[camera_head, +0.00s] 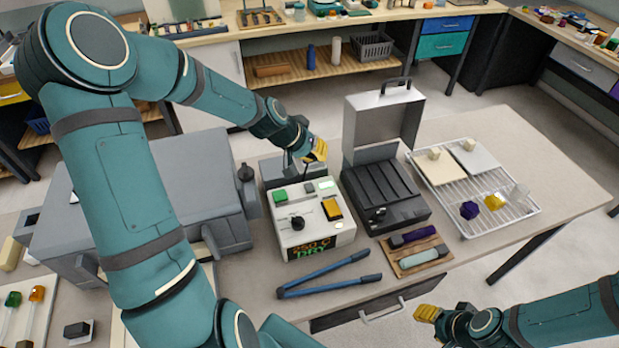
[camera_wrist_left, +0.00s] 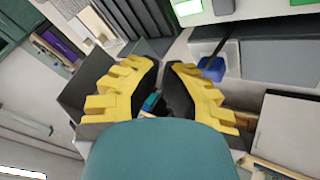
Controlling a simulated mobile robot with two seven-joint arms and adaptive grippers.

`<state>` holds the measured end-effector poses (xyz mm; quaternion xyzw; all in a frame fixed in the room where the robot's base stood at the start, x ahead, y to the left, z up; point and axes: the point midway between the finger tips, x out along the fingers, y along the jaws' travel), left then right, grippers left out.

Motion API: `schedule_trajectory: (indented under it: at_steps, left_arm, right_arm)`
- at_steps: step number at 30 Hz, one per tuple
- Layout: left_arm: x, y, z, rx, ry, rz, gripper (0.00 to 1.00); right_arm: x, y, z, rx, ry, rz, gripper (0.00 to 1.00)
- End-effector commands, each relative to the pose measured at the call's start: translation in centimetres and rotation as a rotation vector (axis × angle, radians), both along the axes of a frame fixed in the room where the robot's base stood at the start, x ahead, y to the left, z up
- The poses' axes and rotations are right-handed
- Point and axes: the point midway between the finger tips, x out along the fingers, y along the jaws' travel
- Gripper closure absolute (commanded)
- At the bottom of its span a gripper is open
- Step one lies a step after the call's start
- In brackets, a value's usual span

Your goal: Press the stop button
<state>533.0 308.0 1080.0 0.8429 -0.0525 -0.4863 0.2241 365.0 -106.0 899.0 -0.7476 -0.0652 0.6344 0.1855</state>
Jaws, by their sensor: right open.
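I cannot read which one is stop. My left gripper (camera_head: 317,152) is above and behind the box's back edge, apart from the buttons. In the left wrist view its fingers (camera_wrist_left: 165,75) converge, tips almost meeting, with nothing seen held. My right gripper (camera_head: 428,314) is low at the right, clear of the table.
An open black case (camera_head: 385,190) stands right of the box, beside a wire rack (camera_head: 478,224) with small items. A grey machine (camera_head: 150,200) stands left. A wooden tray (camera_head: 417,257) holds two cylinders.

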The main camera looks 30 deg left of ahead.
Motion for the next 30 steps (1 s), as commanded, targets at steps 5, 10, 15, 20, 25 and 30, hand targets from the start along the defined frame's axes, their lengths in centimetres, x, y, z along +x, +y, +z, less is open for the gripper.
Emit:
schedule_trajectory:
  at_steps: [5,10,15,20,25,30]
  left_arm:
    - [0.0,0.1,0.0,0.001,-0.001,0.0,1.0]
    - [0.0,0.0,0.0,0.0,0.0,0.0,1.0]
    - [0.0,0.0,-0.5,0.0,0.0,0.0,1.0]
    - [0.0,0.0,-1.8,0.0,0.001,0.0,1.0]
    - [0.0,0.0,-3.9,0.0,0.001,0.0,1.0]
    - [0.0,0.0,-6.2,0.0,0.001,0.0,1.0]
  right_arm:
    - [0.0,0.0,0.0,0.0,0.0,0.0,0.53]
    - [0.0,0.0,0.0,0.0,0.0,0.0,0.53]
    - [0.0,0.0,-0.4,0.0,0.0,0.0,0.53]
    - [0.0,0.1,-1.3,-0.002,0.0,0.0,0.53]
    - [0.1,0.1,-2.8,-0.004,0.0,-0.001,0.53]
    - [0.1,0.2,-4.5,-0.008,0.002,-0.001,0.53]
